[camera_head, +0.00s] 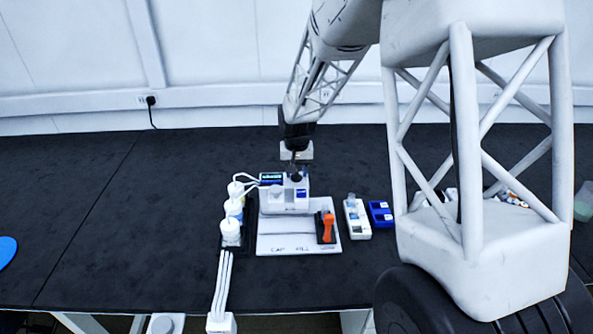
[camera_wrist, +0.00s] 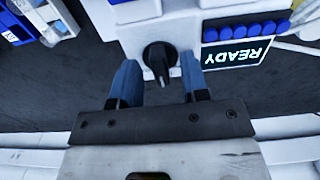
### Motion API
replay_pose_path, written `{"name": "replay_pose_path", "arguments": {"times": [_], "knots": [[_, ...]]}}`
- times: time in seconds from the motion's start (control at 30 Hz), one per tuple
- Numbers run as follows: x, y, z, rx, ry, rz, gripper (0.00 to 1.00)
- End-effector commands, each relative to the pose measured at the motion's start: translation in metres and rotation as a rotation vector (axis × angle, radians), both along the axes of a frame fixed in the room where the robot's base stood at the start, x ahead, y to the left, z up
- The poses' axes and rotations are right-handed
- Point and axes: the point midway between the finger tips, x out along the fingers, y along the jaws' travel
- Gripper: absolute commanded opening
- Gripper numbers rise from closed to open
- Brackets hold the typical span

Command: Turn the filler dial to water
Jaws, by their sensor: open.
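The filler (camera_head: 287,200) is a white box-shaped machine on a white board on the dark table. Its black dial (camera_wrist: 159,57) shows in the wrist view as a round knob with a pointer. A small screen (camera_wrist: 236,53) beside the dial reads READY, upside down in this view. My gripper (camera_wrist: 160,72) is open. Its two blue fingers are on either side of the dial, with gaps visible between them and the knob. In the head view my gripper (camera_head: 295,163) is just above the filler's back edge. The dial's setting labels cannot be read.
Several white bottles (camera_head: 232,208) with tubes stand left of the filler. An orange-handled tool (camera_head: 328,225) is on the board's right side. A white holder (camera_head: 356,218) and a blue rack (camera_head: 380,213) stand further right. The table's left side is largely clear.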

Motion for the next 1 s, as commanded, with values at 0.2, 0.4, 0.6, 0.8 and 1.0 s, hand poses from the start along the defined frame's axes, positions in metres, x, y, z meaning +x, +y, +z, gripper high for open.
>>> {"name": "replay_pose_path", "arguments": {"times": [0.2, 0.4, 0.6, 0.8, 1.0], "knots": [[0.0001, 0.0, -0.0003, 0.0, 0.0, 0.0, 0.41], [0.0002, 0.0, -0.0002, 0.0, 0.0, 0.0, 0.17], [0.0002, 0.0, -0.0002, 0.0, 0.0, 0.0, 0.0], [0.0003, 0.0, -0.0002, 0.0, 0.0, 0.012, 0.0], [0.0007, 0.0, 0.0002, 0.0, -0.001, 0.066, 0.0]]}}
